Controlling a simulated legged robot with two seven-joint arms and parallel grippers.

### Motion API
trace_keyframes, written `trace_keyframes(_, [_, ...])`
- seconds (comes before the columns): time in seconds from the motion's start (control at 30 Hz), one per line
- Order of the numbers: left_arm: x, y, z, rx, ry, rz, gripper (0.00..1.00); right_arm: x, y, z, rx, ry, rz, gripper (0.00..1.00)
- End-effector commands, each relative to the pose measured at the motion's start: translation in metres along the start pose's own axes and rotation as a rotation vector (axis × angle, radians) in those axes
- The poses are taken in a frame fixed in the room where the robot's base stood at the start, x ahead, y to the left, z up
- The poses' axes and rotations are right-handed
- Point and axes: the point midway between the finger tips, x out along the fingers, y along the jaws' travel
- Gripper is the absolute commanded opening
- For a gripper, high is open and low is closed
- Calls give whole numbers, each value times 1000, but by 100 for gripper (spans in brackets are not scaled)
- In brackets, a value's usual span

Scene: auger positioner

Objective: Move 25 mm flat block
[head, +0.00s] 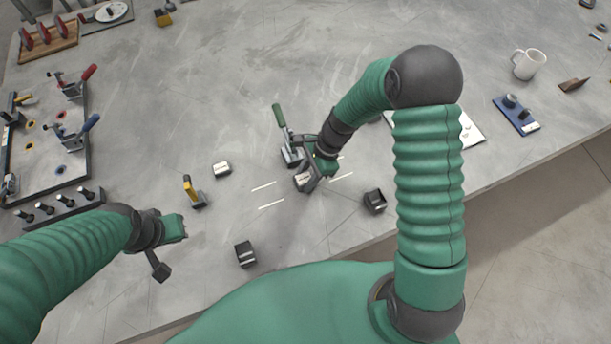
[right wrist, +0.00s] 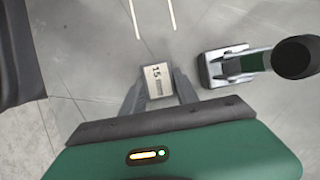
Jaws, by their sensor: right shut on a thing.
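My right gripper (head: 310,180) is shut on a small pale-topped block (head: 303,179) near the middle of the table. In the right wrist view the block (right wrist: 157,81) sits between the two fingertips (right wrist: 158,92), and its printed label seems to read 15. I cannot tell whether it touches the table. Another pale-topped block (head: 222,169) lies to the left; its label is too small to read. My left gripper (head: 160,262) is over the table at the lower left, apart from the blocks; its jaw opening is unclear.
A green-handled clamp (head: 289,145) stands right beside my right gripper; it also shows in the right wrist view (right wrist: 228,66). White lines (head: 264,187) mark the table. A clamp board (head: 75,165) is at left.

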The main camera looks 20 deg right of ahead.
Motion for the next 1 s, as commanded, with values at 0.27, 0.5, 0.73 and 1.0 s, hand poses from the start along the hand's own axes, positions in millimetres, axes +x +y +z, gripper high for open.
trace_keyframes(0.27, [-1,0,0,0,0,0,0,0,0,-1,0,1,0,0])
trace_keyframes(0.5, [-1,0,0,0,0,0,0,0,0,-1,0,0,1,58])
trace_keyframes(0.73, [-1,0,0,0,0,0,0,0,0,-1,0,0,1,62])
trace_keyframes(1.0, [-3,0,-1,0,0,0,0,-20,-1,-1,-2,2,-2,62])
